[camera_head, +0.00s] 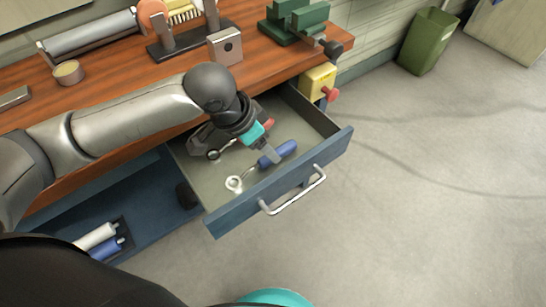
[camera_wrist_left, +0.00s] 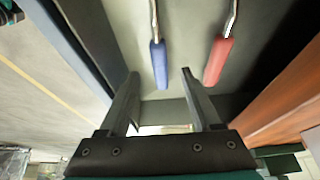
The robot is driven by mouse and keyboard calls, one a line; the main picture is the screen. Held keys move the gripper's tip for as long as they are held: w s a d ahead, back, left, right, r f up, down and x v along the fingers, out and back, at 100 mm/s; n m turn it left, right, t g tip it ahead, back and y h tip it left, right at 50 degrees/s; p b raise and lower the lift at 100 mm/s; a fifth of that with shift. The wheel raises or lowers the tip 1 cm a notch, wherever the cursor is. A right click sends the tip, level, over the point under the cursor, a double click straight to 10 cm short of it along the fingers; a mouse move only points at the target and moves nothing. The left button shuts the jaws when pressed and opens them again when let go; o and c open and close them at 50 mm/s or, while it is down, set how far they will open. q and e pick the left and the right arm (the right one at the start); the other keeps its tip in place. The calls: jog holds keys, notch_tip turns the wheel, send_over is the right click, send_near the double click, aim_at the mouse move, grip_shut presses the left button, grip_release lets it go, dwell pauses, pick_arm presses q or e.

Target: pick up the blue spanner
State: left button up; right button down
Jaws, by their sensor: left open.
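The blue spanner (camera_head: 285,151) lies in the open drawer (camera_head: 330,150), its bright ring end towards the drawer's front left corner. In the left wrist view its blue handle (camera_wrist_left: 159,62) shows beyond and between my fingertips. My left gripper (camera_head: 270,150) is over the drawer, with a finger crossing in front of the blue handle in the head view. In the left wrist view the left gripper (camera_wrist_left: 160,78) is open, with nothing held. A second spanner with a red handle (camera_wrist_left: 217,60) lies beside the blue one; my gripper partly hides it in the head view. My right gripper is not in view.
The drawer front has a metal handle (camera_head: 293,192). The wooden workbench (camera_head: 120,95) above carries a green vise (camera_head: 295,20), a round tin (camera_head: 68,73) and metal fixtures. A lower open drawer (camera_head: 150,215) holds rollers. A green bin (camera_head: 428,40) stands on open floor.

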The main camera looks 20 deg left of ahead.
pick_arm(q)
jog(key=b+x, duration=0.1)
jog(key=x, duration=0.2)
jog(key=shift+r, duration=0.1)
jog(key=shift+w+d+f, duration=0.1)
jog(key=shift+w+f, duration=0.05)
jog(key=shift+f, duration=0.1)
jog(key=shift+w+d+f+b, duration=0.1)
jog(key=shift+w+f+b, duration=0.05)
jog(key=shift+f+b, duration=0.3)
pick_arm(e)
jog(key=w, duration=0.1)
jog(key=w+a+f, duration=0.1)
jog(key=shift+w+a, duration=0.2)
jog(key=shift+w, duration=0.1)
pick_arm(q)
grip_shut()
